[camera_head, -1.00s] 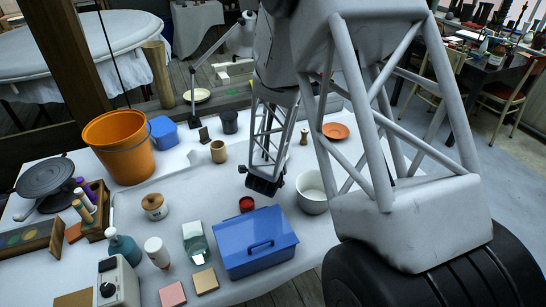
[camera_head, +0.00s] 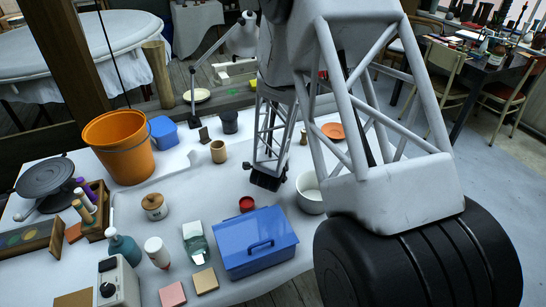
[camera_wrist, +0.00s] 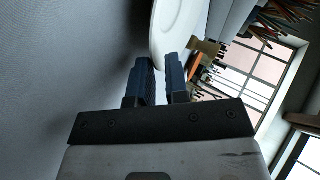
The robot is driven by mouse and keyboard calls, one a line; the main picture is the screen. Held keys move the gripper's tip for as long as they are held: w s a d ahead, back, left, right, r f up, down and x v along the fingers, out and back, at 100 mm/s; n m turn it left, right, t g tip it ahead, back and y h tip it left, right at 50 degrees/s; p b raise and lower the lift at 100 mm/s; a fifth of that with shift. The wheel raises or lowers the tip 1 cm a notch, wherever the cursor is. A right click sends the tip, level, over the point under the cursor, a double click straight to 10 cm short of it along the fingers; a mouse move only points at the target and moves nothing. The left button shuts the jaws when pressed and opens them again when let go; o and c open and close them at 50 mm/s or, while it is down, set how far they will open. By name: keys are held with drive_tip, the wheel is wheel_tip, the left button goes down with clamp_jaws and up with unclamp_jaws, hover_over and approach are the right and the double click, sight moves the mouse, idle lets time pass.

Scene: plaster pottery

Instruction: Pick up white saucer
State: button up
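A pale, shallow saucer-like dish (camera_head: 198,95) lies at the back, near the foot of the lamp. My gripper (camera_head: 267,182) is low over the white table, left of a white bowl (camera_head: 310,192) and well in front of that dish. In the wrist view my gripper (camera_wrist: 156,70) has its two dark blue fingers apart with a narrow gap. A smooth white round thing (camera_wrist: 178,28) is just beyond the fingertips, its near edge by the gap. I cannot tell whether it is a saucer or the bowl, nor whether the fingers touch it.
A blue toolbox (camera_head: 255,245) and a small red pot (camera_head: 247,204) stand in front of my gripper. An orange plate (camera_head: 333,130) lies behind the bowl, and a beige cup (camera_head: 218,152) stands at back left. The table left of my gripper is partly clear.

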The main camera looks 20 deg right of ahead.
drive_tip(key=shift+w+d+f, duration=0.15)
drive_tip(key=shift+w+f, duration=0.1)
drive_tip(key=shift+w, duration=0.05)
idle(0.5)
clamp_jaws()
drive_tip(key=shift+r, duration=0.15)
wheel_tip(320, 180, up, 10)
idle(0.8)
